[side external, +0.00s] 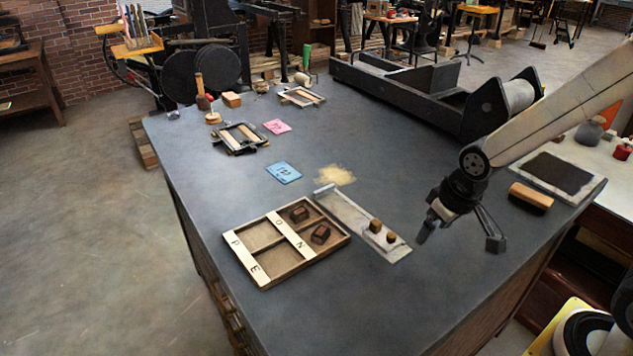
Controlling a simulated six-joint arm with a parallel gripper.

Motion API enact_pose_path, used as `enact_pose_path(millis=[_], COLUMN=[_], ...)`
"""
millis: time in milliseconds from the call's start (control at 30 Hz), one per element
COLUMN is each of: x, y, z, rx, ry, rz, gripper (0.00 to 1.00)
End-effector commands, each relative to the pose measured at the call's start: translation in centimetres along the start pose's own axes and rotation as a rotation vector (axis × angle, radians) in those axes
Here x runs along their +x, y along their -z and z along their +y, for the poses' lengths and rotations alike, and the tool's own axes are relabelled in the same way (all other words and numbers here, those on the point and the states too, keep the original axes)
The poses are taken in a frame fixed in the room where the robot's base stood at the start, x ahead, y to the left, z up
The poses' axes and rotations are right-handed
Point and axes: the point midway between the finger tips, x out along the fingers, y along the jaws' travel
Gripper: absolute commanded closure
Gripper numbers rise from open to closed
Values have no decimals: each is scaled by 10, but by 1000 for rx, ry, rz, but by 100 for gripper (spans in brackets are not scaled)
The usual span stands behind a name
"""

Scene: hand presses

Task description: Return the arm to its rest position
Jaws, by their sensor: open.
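My gripper (459,241) is open and empty at the right of the grey table, at the end of my arm, which reaches in from the right edge. Its two dark fingers are spread wide and point down. It is just right of the pale metal plate and apart from it, as seen here. I cannot tell the exact height of the fingertips above the table.
A wooden tray (237,269) lettered O, P, N, E holds two dark blocks (320,234) in its right compartments. A pale plate (350,214) bears two small wooden blocks (375,226). A wooden-backed block (531,197) lies right. A large press (440,95) bounds the back.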

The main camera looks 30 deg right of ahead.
Motion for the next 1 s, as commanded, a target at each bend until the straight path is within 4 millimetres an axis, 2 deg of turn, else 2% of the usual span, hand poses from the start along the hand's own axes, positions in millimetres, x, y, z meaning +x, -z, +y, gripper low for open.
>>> enact_pose_path(millis=[100,233,1000], x=[-2,-2,-2], y=[-19,-28,-28], z=[4,6,6], rx=[4,5,5], ry=[0,0,0], rz=[-10,-15,-15], gripper=[8,8,8])
